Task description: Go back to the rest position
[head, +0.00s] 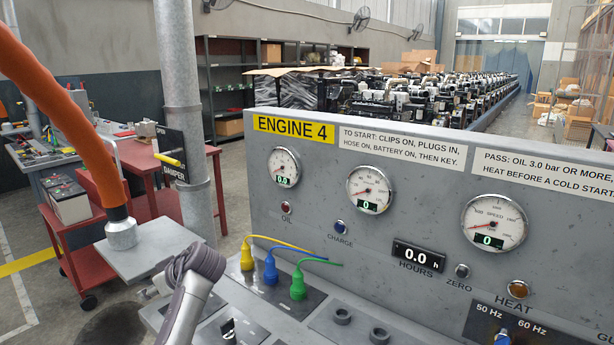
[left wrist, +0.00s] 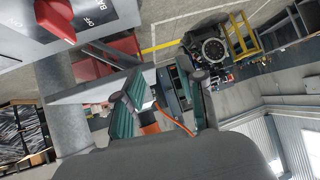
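My left gripper (head: 196,262) stands at the bottom of the head view, in front of the Engine 4 panel (head: 375,235) and left of the plugs; its fingertips are hard to make out there. In the left wrist view the two teal fingers of this gripper (left wrist: 160,92) are spread apart. I see nothing held between them; an orange hose shows behind. My right gripper is in neither view.
Yellow (head: 247,258), blue (head: 270,268) and green (head: 297,284) plugs stand on the desk. The orange hose (head: 70,120) hangs at left beside a grey post (head: 180,110). A red switch handle (left wrist: 55,18) is close in the left wrist view. Red carts stand at left.

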